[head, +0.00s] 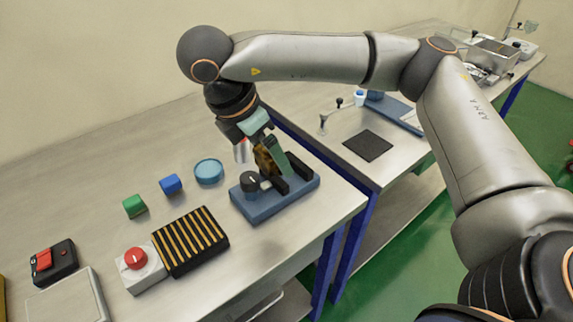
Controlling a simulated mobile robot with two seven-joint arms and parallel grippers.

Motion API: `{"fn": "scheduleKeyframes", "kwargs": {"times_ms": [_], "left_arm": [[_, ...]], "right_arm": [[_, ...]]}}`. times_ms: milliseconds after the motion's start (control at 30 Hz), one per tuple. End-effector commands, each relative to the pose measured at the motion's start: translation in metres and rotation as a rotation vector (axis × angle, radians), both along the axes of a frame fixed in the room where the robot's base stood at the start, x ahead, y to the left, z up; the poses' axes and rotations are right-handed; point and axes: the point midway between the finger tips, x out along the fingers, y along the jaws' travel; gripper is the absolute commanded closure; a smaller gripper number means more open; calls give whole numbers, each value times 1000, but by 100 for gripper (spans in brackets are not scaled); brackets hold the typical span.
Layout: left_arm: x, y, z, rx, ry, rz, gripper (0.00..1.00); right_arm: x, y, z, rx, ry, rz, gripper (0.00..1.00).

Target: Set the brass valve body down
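The brass valve body (264,161) is a small dark golden piece at the blue fixture (262,211), between its black blocks. It looks tilted, and I cannot tell whether it rests on the fixture or hangs just above it. My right gripper (259,152) points down over the fixture, its fingers around or beside the brass piece. A pale finger shows on the left and a dark green part on the right. The small size and overlap hide whether the fingers touch the piece. My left gripper is out of view.
Left of the fixture are a round blue dish (209,172), a blue block (171,184), a green block (134,206), a yellow-black striped pad (190,242) and a red button box (143,268). A second table holds a black mat (368,146). The table's front edge is near the fixture.

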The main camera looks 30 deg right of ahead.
Motion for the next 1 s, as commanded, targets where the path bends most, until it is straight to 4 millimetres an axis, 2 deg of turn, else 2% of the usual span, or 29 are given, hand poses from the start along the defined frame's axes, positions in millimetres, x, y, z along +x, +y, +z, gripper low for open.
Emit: {"fn": "scheduleKeyframes", "kwargs": {"times_ms": [167, 400, 667, 833, 1000], "left_arm": [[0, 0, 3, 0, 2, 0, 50], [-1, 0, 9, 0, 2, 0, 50], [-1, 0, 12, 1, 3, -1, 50], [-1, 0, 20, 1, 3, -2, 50], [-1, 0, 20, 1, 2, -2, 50]], "right_arm": [[25, -36, -20, -1, 2, -6, 96], [43, -59, -57, -1, 0, -1, 96], [52, -71, -76, -1, 0, -1, 96], [51, -70, -99, -2, 0, 0, 96], [52, -70, -106, 0, -2, 0, 96]]}}
